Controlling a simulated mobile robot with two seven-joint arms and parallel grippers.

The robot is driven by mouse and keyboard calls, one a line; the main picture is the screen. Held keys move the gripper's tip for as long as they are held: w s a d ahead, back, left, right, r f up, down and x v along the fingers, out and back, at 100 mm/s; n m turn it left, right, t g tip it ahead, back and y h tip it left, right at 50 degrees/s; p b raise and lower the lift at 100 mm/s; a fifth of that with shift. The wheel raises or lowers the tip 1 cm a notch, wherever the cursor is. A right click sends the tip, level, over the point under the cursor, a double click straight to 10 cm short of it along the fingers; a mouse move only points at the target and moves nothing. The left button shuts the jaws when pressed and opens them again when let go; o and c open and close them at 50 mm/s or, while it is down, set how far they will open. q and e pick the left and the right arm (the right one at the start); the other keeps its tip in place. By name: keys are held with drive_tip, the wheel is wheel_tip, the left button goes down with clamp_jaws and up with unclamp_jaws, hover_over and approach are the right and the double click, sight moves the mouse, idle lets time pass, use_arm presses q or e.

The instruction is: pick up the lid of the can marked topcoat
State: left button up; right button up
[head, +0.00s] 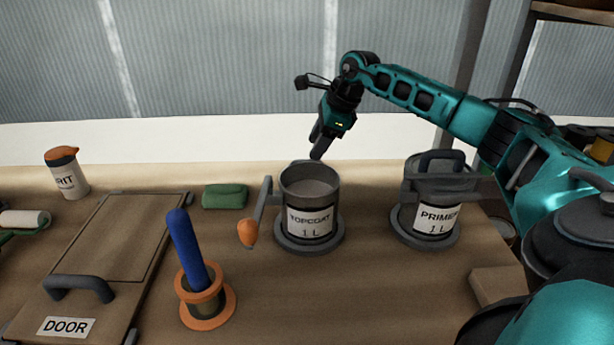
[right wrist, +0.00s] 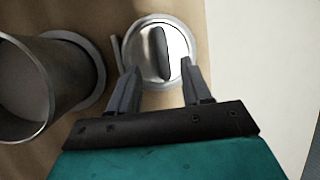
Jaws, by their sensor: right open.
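The can marked TOPCOAT (head: 310,205) stands open on a dark round base in the middle of the bench; no lid is on it. My right gripper (head: 318,150) is open, pointing down just behind this can. In the right wrist view a round pale lid-like disc (right wrist: 180,43) with a dark upright handle (right wrist: 158,52) lies on the bench beyond my open fingertips (right wrist: 158,78), with nothing between the fingers. An open grey can (right wrist: 22,90) is to its left. The disc is hidden behind the can in the head view. My left gripper is out of view.
The PRIMER can (head: 437,215), with a handled lid on top, stands to the right. A grey bar with an orange end (head: 248,233) is beside the topcoat can. A pale wall is behind.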

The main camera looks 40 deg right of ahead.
sight(312, 161)
drive_tip(key=x, duration=0.5)
drive_tip(key=shift+d+b, duration=0.3)
clamp_jaws()
